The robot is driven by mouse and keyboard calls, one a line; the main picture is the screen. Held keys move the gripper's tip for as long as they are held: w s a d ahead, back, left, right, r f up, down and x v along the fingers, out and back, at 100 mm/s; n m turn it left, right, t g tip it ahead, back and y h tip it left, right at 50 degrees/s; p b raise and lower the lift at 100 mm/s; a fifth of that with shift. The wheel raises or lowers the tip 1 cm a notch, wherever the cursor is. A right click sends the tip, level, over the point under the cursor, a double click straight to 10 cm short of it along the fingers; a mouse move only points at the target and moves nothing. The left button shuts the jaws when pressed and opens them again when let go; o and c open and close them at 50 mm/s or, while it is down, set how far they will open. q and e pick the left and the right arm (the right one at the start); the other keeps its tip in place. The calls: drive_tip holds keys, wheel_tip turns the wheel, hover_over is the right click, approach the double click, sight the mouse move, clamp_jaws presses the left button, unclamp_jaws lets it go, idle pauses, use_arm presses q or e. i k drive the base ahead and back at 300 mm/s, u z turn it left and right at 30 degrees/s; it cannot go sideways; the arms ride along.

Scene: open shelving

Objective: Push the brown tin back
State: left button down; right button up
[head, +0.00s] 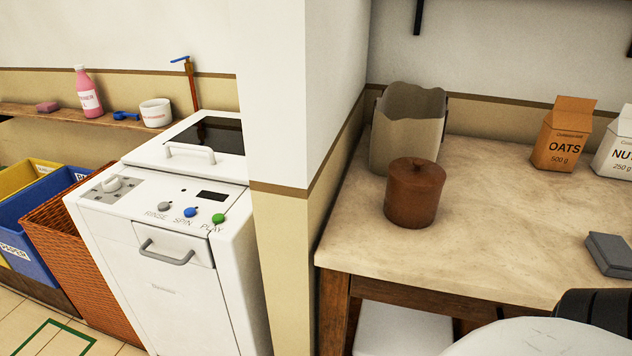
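The brown tin (413,196) is a round lidded pot with a small knob on top. It stands upright on the pale stone-like top of the wooden table (480,240), left of the table's middle. A beige wavy-edged container (408,128) stands close behind it, and I cannot tell if the two touch. Neither gripper shows. A dark and white part at the bottom right looks like part of my own arm, with its gripper out of frame.
An oats box (562,135) and a white box (616,145) stand at the back right. A grey block (610,254) lies at the right. A wall corner (290,190) borders the table's left side. Tabletop right of the tin is clear. A white washing machine (170,250) stands left.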

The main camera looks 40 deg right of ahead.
sight(405, 208)
drive_tip(key=u, duration=0.05)
drive_tip(key=k, duration=0.45)
drive_tip(key=z, duration=0.8)
